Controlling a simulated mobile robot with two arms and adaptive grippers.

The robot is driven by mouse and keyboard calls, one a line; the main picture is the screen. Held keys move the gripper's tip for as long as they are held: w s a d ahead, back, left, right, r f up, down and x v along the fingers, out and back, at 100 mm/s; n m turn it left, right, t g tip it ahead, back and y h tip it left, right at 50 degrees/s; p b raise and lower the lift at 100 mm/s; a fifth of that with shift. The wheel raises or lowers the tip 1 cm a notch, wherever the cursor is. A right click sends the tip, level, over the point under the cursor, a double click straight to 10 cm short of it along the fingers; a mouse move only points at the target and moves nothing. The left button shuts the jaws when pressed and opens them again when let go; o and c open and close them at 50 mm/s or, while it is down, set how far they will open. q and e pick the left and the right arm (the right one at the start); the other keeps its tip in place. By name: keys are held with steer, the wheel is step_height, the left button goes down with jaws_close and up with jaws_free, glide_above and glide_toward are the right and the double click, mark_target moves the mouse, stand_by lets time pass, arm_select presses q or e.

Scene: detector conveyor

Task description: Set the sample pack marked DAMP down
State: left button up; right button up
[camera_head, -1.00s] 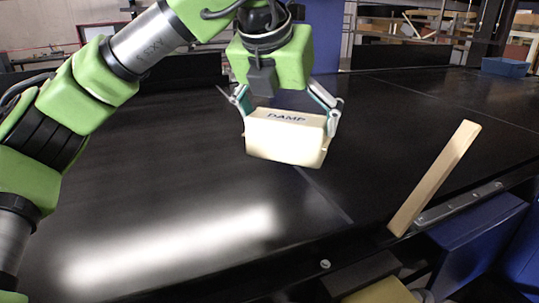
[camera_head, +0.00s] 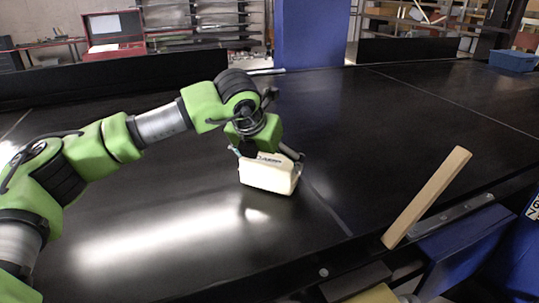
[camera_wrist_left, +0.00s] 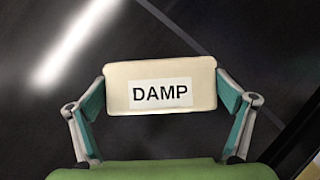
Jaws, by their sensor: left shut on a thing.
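The sample pack (camera_head: 268,178) is a cream block with a white label. In the left wrist view the pack (camera_wrist_left: 160,88) reads DAMP and sits between both fingers. My left gripper (camera_head: 270,165) is shut on it from above, its fingers against the two ends. The pack is low over the black conveyor belt (camera_head: 150,150), close to the surface; I cannot tell whether its underside touches. My right gripper is not in view.
A pale wooden bar (camera_head: 428,197) leans up at the belt's near edge on the right. A blue bin (camera_head: 513,60) stands at the far right. A blue column (camera_head: 312,32) rises behind the belt. The belt around the pack is clear.

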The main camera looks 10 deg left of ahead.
arm_select(q)
steer(key=shift+f, duration=0.25)
steer(key=o, duration=1.2)
steer(key=shift+c, duration=0.2)
